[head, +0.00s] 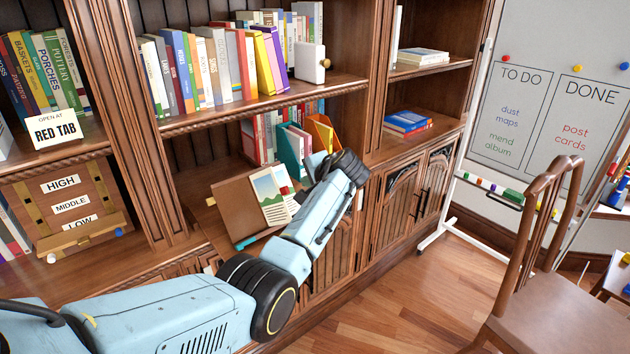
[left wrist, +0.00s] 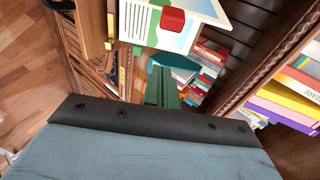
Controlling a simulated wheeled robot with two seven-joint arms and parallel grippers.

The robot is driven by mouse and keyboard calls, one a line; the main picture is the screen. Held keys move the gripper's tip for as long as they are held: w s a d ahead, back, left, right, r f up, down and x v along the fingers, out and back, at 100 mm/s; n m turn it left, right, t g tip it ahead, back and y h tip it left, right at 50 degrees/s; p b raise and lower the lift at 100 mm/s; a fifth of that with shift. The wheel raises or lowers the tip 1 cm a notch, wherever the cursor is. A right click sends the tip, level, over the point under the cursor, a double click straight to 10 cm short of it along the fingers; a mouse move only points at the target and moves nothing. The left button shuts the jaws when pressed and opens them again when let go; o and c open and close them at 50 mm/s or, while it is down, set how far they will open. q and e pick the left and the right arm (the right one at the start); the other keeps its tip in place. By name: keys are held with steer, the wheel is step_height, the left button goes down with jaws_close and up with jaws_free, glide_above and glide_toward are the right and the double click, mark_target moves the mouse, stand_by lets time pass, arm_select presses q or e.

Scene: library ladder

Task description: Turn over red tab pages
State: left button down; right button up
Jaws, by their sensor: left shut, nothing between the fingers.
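An open book (head: 270,189) with a landscape picture and text on its page leans on the lower shelf ledge. A small red tab (head: 285,190) sticks up from its right side. The page (left wrist: 206,15) and the red tab (left wrist: 172,20) show large at the top of the left wrist view. My left gripper shows as dark green fingers (left wrist: 160,72), shut and empty, just short of the page and apart from the tab in that picture. In the head view my left arm reaches past the book's right side, and the fingertips are hard to make out. My right gripper is not in view.
A sign (head: 55,128) reads "OPEN AT RED TAB". Below it a wooden panel (head: 75,210) has HIGH, MIDDLE and LOW labels. Teal and orange files (head: 322,130) stand behind my arm. A chair (head: 545,270) and whiteboard (head: 535,110) are at the right.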

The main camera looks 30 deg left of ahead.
arm_select(q)
steer(key=shift+s+a+f+p, duration=0.1)
steer(key=shift+s+a+p, duration=0.35)
steer(key=shift+s, duration=0.4)
steer(key=shift+s+a+f+p, duration=0.1)
steer(key=shift+s+a+p, duration=0.35)
steer(key=shift+s, duration=0.35)
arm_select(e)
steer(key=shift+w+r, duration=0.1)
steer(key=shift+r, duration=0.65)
